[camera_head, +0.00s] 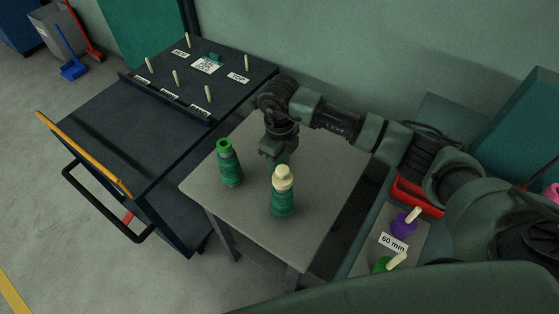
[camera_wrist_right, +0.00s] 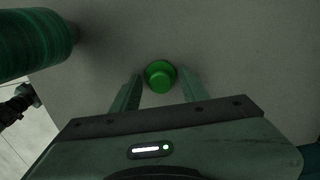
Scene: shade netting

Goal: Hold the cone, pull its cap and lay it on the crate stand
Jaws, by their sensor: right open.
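Two dark green cones stand upright on the grey-topped stand (camera_head: 240,205). The left cone (camera_head: 229,165) has a bright green ring-like top; the nearer cone (camera_head: 283,202) has a cream top. My right gripper (camera_head: 278,155) points down over the stand, behind and between them. In the right wrist view a small round green cap (camera_wrist_right: 160,75) rests on the grey surface. The open fingers of my right gripper (camera_wrist_right: 158,92) are on either side of it, with gaps showing. Part of a green cone (camera_wrist_right: 35,42) shows at upper left there. My left gripper is out of view.
A dark cart (camera_head: 110,125) with a pegged, labelled shelf (camera_head: 215,90) stands left of the stand. A bin at right holds a red tray (camera_head: 418,195), a purple cone (camera_head: 403,222) and a "60 mm" label. A wall is behind.

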